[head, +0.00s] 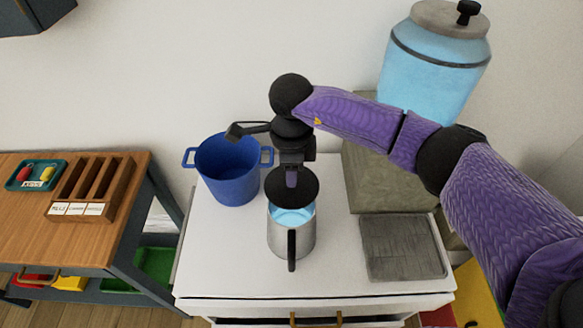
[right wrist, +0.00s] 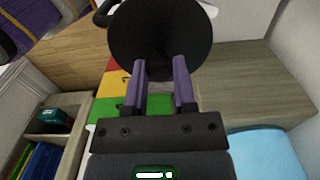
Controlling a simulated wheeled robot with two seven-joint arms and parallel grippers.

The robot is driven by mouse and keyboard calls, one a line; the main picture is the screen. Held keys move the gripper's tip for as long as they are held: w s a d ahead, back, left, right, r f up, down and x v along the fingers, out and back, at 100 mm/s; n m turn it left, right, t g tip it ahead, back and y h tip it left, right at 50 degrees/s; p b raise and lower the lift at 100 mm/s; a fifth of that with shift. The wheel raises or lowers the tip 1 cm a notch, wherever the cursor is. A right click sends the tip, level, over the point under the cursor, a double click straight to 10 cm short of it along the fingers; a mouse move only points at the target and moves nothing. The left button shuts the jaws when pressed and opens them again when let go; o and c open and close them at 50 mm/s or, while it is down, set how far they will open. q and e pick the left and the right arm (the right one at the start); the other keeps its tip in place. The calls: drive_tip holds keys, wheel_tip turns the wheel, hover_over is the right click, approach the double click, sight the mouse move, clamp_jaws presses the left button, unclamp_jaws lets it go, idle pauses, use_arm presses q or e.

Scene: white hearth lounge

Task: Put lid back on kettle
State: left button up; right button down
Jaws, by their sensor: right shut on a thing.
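The kettle (head: 277,238) is a silver cylinder with a black handle at its front, standing upright on the white cabinet top. Its mouth is partly visible and light blue inside. The round black lid (head: 292,190) is directly above the kettle's back rim, apart from it as far as I can tell, with the front of the mouth uncovered. My right gripper (head: 291,168) is above the lid and shut on it. In the right wrist view the lid (right wrist: 160,30) is at the fingertips of the right gripper (right wrist: 158,78). My left gripper is not in view.
A blue pot (head: 228,180) stands close behind and left of the kettle. A grey board (head: 403,248) lies to the right. A large blue-filled dispenser (head: 432,75) stands on a grey-brown block (head: 385,178) behind. A wooden table (head: 120,215) is at left.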

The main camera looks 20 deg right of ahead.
sight(292, 190)
drive_tip(key=shift+w+f, duration=0.1)
drive_tip(key=shift+w, duration=0.1)
drive_tip(key=shift+s+f, duration=0.1)
drive_tip(key=shift+f, duration=0.1)
drive_tip(key=f+b, duration=0.4)
drive_tip(key=f, duration=0.1)
drive_tip(key=shift+s, duration=0.2)
drive_tip(key=shift+f+b, duration=0.3)
drive_tip(key=shift+b, duration=0.1)
drive_tip(key=shift+f, duration=0.1)
